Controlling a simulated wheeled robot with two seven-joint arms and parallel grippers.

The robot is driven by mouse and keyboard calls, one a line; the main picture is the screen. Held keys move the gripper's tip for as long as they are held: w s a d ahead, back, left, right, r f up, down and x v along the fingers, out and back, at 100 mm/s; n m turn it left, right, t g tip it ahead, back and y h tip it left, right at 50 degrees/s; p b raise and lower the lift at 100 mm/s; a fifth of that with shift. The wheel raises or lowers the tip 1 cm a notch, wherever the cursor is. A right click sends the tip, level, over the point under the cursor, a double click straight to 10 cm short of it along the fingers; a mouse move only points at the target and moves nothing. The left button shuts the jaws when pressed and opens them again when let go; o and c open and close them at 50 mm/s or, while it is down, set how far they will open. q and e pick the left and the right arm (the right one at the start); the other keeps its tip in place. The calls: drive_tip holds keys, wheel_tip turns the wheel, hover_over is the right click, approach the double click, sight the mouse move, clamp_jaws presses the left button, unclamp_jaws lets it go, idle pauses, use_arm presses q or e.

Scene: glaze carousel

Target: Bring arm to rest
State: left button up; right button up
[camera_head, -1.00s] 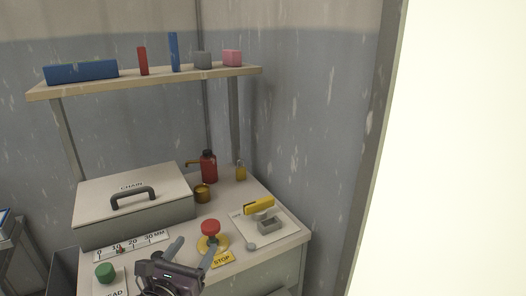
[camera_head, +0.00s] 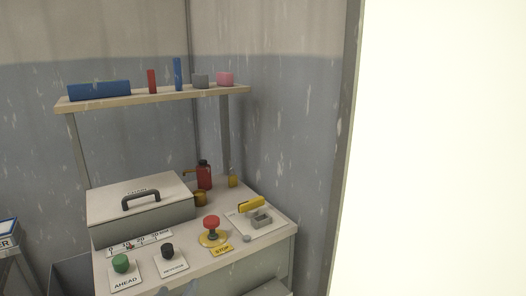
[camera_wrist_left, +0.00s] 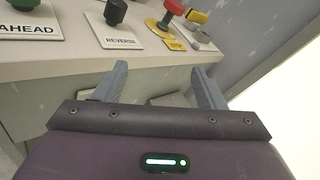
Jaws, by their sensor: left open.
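My left gripper (camera_wrist_left: 160,88) is open and empty in the left wrist view. Its two grey fingers stand apart in front of the workbench's front face, below the bench top. On the bench top (camera_head: 203,258) are a green AHEAD button (camera_head: 121,263), a black REVERSE knob (camera_head: 167,251) and a red STOP button (camera_head: 211,223) on a yellow base. The gripper touches none of them. My right gripper does not show.
A grey CHAIN box (camera_head: 142,213) with a handle, a red bottle (camera_head: 204,176) and a yellow-handled switch (camera_head: 252,205) stand on the bench. A bright white panel (camera_head: 440,150) fills the right.

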use_arm(q)
drive_tip(key=s+f+n+g+y, duration=0.1)
drive_tip(key=s+f+n+g, duration=0.55)
drive_tip(key=s+n, duration=0.6)
drive_tip(key=s+f+n+g+y, duration=0.1)
drive_tip(key=s+f+n+g, duration=0.55)
drive_tip(key=n, duration=1.15)
wheel_tip(320, 180, down, 22)
drive_tip(key=s+a+f+g, duration=0.1)
drive_tip(key=s+f, duration=0.3)
drive_tip(key=f, duration=0.4)
drive_tip(key=s+f, duration=0.4)
drive_tip(key=f, duration=0.3)
drive_tip(key=s+a+g+p, duration=0.1)
drive_tip(key=s+a+p, duration=0.2)
drive_tip(key=s+p, duration=0.9)
drive_tip(key=s, duration=0.2)
drive_tip(key=shift+s+a+r, duration=0.25)
drive_tip(key=shift+s+r, duration=0.05)
drive_tip(key=shift+r, duration=0.1)
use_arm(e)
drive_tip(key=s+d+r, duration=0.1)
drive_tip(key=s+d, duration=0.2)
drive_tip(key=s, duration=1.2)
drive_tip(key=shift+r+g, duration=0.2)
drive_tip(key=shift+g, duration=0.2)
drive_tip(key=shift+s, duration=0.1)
